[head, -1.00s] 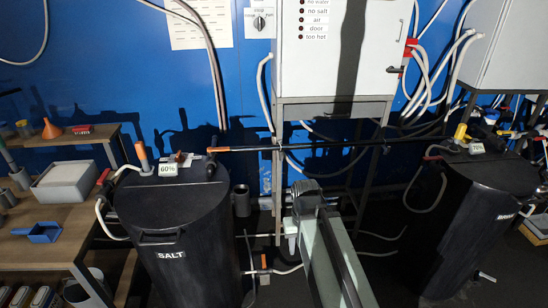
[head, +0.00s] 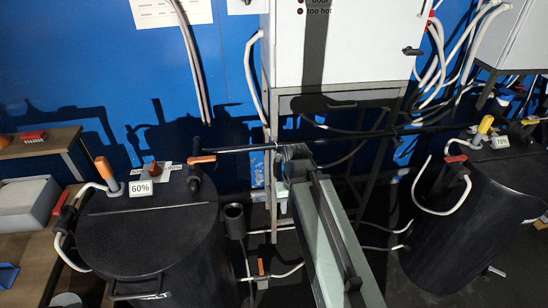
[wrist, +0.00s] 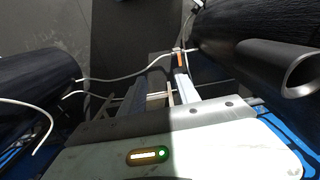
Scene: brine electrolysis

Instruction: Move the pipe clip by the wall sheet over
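A small orange clip (head: 261,267) sits on a white pipe low by the blue wall, beneath the hanging wall sheet's side of the cabinet. In the wrist view an orange piece (wrist: 180,59), seemingly the same clip, shows beyond the fingers. The white wall sheet (head: 172,11) is cut off at the top. My gripper (wrist: 157,90) has its two grey fingers apart and looks empty. In the head view the end of my arm (head: 294,166) is in front of the cabinet stand, above and right of the clip; its fingers are hidden there.
A black SALT barrel (head: 150,235) with a 60% card stands left, another black barrel (head: 465,215) right. A dark horizontal pipe (head: 350,137) crosses behind my arm. A short dark tube (head: 234,219) stands beside the left barrel. White hoses hang around.

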